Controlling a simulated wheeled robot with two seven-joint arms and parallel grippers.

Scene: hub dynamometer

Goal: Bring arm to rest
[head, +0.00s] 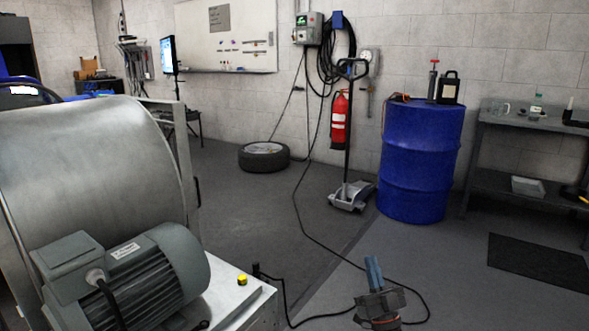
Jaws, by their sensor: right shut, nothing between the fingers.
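My right gripper (374,275) shows at the bottom of the head view, right of centre. Its blue-grey fingers point up and are shut together with nothing between them. It is over the grey floor, apart from the machine to its left. My left gripper is not in the view. The dynamometer's large metal drum (95,165) and its grey motor (125,280) fill the left side.
A yellow button (242,280) sits on the machine's base corner. A black cable (315,235) runs across the floor near my right gripper. A blue barrel (420,160), a floor jack (350,195), a tyre (264,157) and a workbench (530,122) stand farther back. The middle floor is mostly clear.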

